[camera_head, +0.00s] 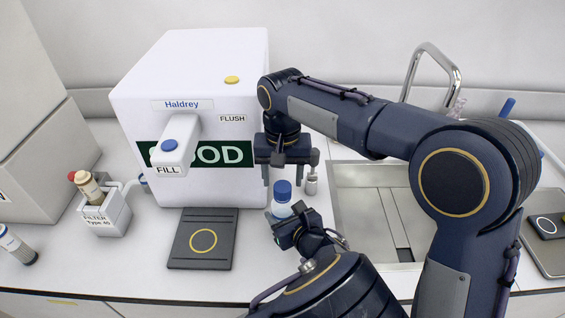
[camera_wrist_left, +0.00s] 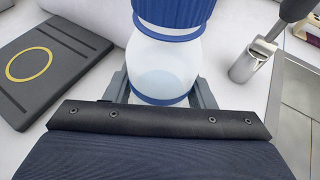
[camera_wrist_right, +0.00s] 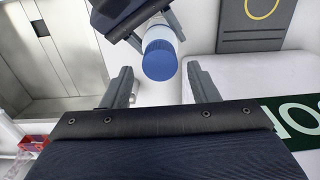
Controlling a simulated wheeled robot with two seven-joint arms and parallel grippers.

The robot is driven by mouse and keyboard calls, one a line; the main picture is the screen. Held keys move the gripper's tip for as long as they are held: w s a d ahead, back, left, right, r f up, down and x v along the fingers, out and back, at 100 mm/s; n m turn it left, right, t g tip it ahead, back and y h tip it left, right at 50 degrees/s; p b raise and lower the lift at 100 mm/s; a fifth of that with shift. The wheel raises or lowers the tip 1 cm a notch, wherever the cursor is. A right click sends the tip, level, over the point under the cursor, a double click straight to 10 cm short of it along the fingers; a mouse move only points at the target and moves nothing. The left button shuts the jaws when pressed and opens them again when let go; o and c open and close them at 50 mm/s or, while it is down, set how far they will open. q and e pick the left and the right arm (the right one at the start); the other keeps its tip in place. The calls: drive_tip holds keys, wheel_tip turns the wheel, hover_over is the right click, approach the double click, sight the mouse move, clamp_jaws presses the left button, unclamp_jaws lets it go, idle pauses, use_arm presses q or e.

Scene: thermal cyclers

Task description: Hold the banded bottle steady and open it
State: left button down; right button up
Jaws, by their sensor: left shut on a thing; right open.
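The banded bottle (camera_head: 280,209) stands upright on the bench in front of the white machine, with a blue cap (camera_head: 283,189). In the left wrist view, its clear-white body (camera_wrist_left: 162,70) has blue bands at the neck and low down. My left gripper (camera_head: 284,222) is shut on the bottle's lower body; its fingers sit on both sides of it in the left wrist view (camera_wrist_left: 162,92). My right gripper (camera_head: 285,178) is open and points down above the cap. In the right wrist view, the cap (camera_wrist_right: 160,60) lies beyond and between the spread fingers (camera_wrist_right: 162,88), apart from them.
A small metal cylinder (camera_head: 311,184) stands close right of the bottle. A dark pad (camera_head: 203,266) with a yellow ring lies to the left. A sink (camera_head: 372,190) is at the right. A filter holder (camera_head: 106,216) stands far left.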

sight(282, 186)
drive_tip(key=shift+f, duration=1.7)
drive_tip(key=c, duration=1)
drive_tip(key=n, duration=0.6)
drive_tip(key=shift+r, duration=0.15)
drive_tip(key=shift+r, duration=1)
drive_tip(key=shift+r, duration=0.1)
